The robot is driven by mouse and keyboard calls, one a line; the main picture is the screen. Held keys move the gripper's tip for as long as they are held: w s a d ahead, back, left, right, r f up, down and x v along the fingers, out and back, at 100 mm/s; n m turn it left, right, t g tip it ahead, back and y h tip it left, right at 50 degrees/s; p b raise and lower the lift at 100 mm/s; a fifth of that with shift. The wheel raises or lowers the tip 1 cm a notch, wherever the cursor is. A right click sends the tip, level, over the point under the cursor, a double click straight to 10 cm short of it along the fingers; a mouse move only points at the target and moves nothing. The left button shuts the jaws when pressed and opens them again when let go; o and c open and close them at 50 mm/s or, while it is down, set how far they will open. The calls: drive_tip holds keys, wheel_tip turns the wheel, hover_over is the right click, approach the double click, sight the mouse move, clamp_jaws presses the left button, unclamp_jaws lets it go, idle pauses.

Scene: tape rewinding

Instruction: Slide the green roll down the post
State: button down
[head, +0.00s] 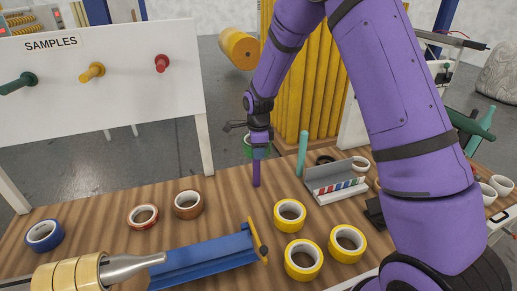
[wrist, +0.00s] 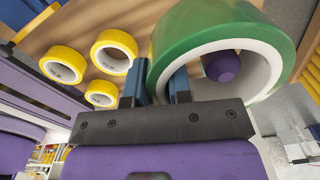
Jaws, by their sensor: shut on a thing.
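The green roll (wrist: 215,35) is large in the wrist view, with a pale inner wall. My gripper (wrist: 160,85) is shut on the roll's wall, one blue finger on each side of it. In the head view the roll (head: 248,147) is mostly hidden by my gripper (head: 259,148). A purple post (head: 256,172) stands upright on the table directly below. The rounded top of the post (wrist: 221,66) shows inside the roll's opening in the wrist view. I cannot tell whether the roll is around the post or just above its tip.
Yellow rolls (head: 290,215) lie on the table (head: 100,225) at the front. A teal post (head: 302,153) and a grey box (head: 335,180) stand to the right. Brown (head: 189,204) and blue (head: 45,235) rolls lie left. A white samples board (head: 100,90) stands behind.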

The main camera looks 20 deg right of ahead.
drive_tip(key=c, duration=1)
unclamp_jaws()
drive_tip(key=shift+o, duration=0.2)
drive_tip(key=shift+r, duration=0.1)
wheel_tip(320, 180, up, 11)
drive_tip(key=shift+f, duration=0.2)
